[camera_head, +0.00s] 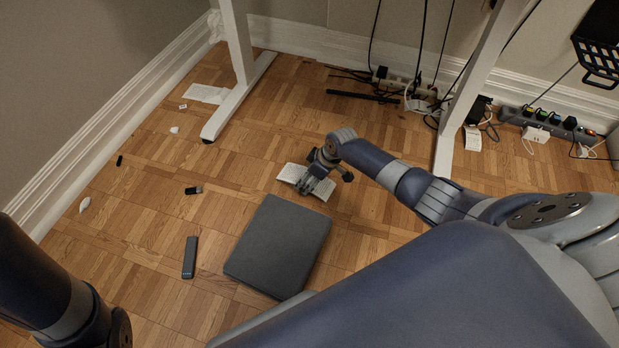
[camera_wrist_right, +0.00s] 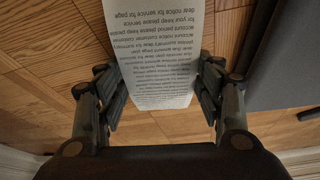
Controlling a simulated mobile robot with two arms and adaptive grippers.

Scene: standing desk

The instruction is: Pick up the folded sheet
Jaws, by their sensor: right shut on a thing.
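The folded sheet (camera_head: 321,191), white with printed lines, is at my right gripper (camera_head: 306,186) just beyond the dark grey pad. In the right wrist view the sheet (camera_wrist_right: 160,50) runs between the two fingers of my right gripper (camera_wrist_right: 163,95), with its printed text upside down. The gripper is shut on it, and the fingers hide part of its edges. I cannot tell whether the sheet is clear of the floor. My left gripper is out of view; only part of my left arm shows at the lower left.
A dark grey pad (camera_head: 278,246) lies close by, with a dark remote-like object (camera_head: 190,257) left of it. Another flat paper (camera_head: 206,93) lies near the white desk leg (camera_head: 238,95). Cables and a power strip (camera_head: 548,122) are at the back right. Small bits dot the left floor.

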